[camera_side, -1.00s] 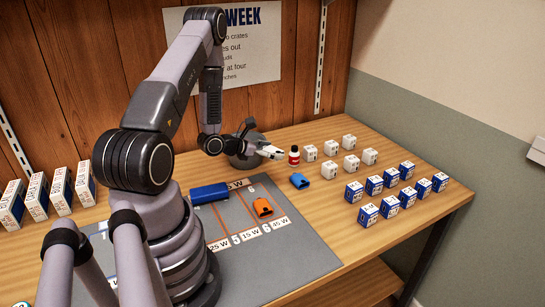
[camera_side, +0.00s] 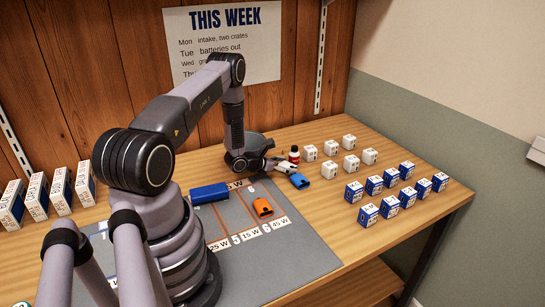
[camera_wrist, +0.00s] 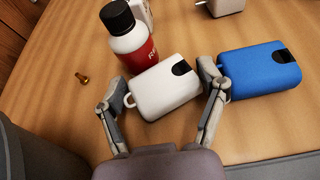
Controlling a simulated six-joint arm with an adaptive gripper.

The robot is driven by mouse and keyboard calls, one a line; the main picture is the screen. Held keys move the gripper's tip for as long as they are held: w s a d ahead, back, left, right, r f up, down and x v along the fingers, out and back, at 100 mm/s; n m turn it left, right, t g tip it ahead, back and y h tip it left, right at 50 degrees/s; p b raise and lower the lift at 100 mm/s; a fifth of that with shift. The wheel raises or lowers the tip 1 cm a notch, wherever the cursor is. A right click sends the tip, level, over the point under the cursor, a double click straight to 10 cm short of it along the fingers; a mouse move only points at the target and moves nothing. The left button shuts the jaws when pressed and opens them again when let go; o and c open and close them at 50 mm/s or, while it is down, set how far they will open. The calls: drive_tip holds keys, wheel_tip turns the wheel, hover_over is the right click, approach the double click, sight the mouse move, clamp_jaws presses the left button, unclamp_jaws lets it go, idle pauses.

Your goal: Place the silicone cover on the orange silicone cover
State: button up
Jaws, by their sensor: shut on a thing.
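A white silicone cover (camera_wrist: 166,86) with a small loop and a dark notch sits between the fingers of my gripper (camera_wrist: 166,97) in the wrist view. My gripper is shut on it. In the side view my gripper (camera_side: 281,165) is low at the back of the table, between the red bottle and a blue cover (camera_side: 300,181). The blue cover also shows in the wrist view (camera_wrist: 260,72), close beside my right finger. The orange silicone cover (camera_side: 263,207) lies on the grey mat (camera_side: 300,250), nearer the camera, and is outside the wrist view.
A red bottle with a black cap (camera_wrist: 128,38) stands close to the white cover. A long blue object (camera_side: 209,193) lies at the mat's back edge. White boxes (camera_side: 349,163) and blue-white boxes (camera_side: 390,206) stand right.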

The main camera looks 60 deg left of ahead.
drive_tip(key=o, duration=0.7)
drive_tip(key=shift+f, duration=0.1)
